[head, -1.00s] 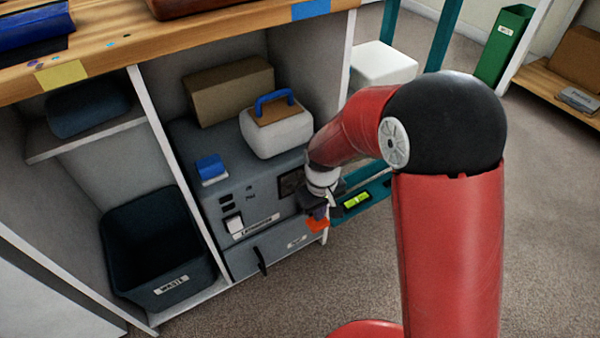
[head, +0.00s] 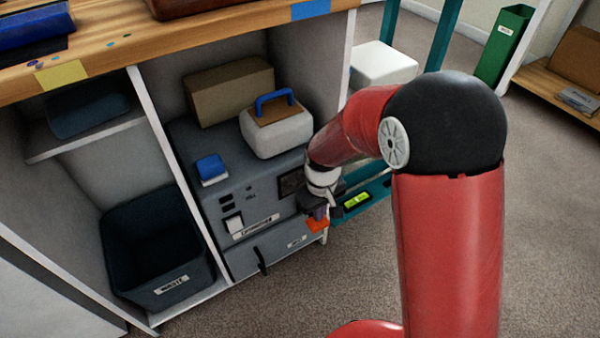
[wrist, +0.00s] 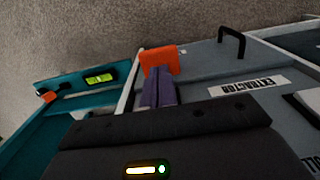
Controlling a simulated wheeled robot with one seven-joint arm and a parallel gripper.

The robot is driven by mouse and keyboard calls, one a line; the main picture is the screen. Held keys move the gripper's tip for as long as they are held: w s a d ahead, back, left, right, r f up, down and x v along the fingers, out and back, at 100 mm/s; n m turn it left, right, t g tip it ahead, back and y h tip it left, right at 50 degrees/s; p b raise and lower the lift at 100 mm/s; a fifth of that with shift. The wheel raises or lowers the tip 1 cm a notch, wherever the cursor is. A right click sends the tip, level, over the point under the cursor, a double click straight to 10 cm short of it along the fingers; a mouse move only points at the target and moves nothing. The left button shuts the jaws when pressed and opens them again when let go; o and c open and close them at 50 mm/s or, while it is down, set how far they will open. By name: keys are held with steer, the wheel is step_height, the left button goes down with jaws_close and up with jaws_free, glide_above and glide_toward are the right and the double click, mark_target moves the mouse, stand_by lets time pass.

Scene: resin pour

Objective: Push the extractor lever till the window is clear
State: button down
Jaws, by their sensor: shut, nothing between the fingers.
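The extractor is a grey cabinet (head: 248,250) on the lower shelf. Its label (head: 255,226) reads "EXTRACTOR" and shows upside down in the wrist view (wrist: 248,87). A dark square window (head: 291,182) is on its front, near my wrist; I cannot tell how clear it is. An orange paddle, seemingly the lever (head: 317,226), stands at the cabinet's right front corner. My gripper (head: 319,212) is shut and empty, its fingertips right at the paddle. In the wrist view the fingers (wrist: 160,88) overlap the orange paddle (wrist: 161,59); contact is unclear.
A teal frame with a green level vial (head: 356,200) is close right of my gripper. A black drawer handle (head: 260,260) juts out below the label. A white case with blue handle (head: 277,130) sits on the cabinet. A dark waste bin (head: 158,250) is left. Floor in front is clear.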

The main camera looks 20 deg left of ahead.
steer(key=shift+f, duration=0.15)
steer(key=shift+f+b, duration=1.4)
steer(key=shift+f, duration=0.5)
steer(key=shift+r, duration=0.25)
steer(key=shift+r+p, duration=1.55)
steer(key=shift+r, duration=0.3)
steer(key=shift+f, duration=0.15)
